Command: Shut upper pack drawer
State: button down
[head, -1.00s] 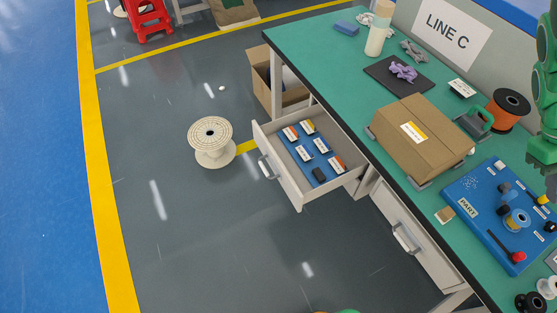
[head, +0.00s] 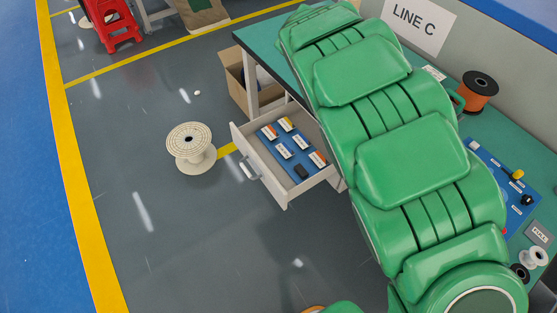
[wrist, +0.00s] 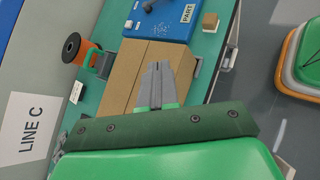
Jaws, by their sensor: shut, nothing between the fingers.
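The upper pack drawer (head: 287,199) stands pulled out from the bench in the head view. Its grey handle (head: 250,170) is on its front face. A blue liner with several small labelled packs (head: 284,152) lies inside it. My gripper (wrist: 157,66) shows in the wrist view, its fingers together and empty, over the brown cardboard box (wrist: 120,76) on the bench. In the head view my green arm covers the middle of the bench and hides the gripper and the box. The gripper is apart from the drawer.
The green bench top (head: 262,40) carries an orange spool (head: 479,90) and a blue board (head: 500,180). A white cable reel (head: 190,148) stands on the floor left of the drawer. An open carton (head: 238,85) stands behind the drawer. The floor before the drawer is clear.

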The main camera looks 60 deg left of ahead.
jog(key=s+a+f+n+t+y, duration=0.2)
jog(key=s+a+f+n, duration=0.2)
jog(key=s+a+f, duration=0.45)
jog(key=s+a+f+n+t+y, duration=0.2)
jog(key=s+a+f+n, duration=0.3)
jog(key=s+a, duration=0.5)
jog(key=s+a+f+n+y, duration=0.1)
jog(key=s+a+f+n, duration=0.15)
jog(key=s+f, duration=0.4)
jog(key=s+a+f+n+y, duration=0.1)
jog(key=s+a+f+y, duration=0.15)
jog(key=s, duration=0.65)
jog(key=s+a+f+n+y, duration=0.1)
jog(key=s+a+f+n, duration=0.15)
jog(key=s+f, duration=0.45)
send_near(257, 161)
jog(key=shift+m, duration=0.4)
jog(key=w+f, duration=0.1)
jog(key=f, duration=0.1)
jog(key=w+f, duration=0.2)
jog(key=shift+w+a, duration=0.15)
jog(key=shift+w, duration=0.05)
jog(key=shift+w+r, duration=0.1)
jog(key=shift+w, duration=0.9)
jog(key=w, duration=2.4)
jog(key=shift+w, duration=0.15)
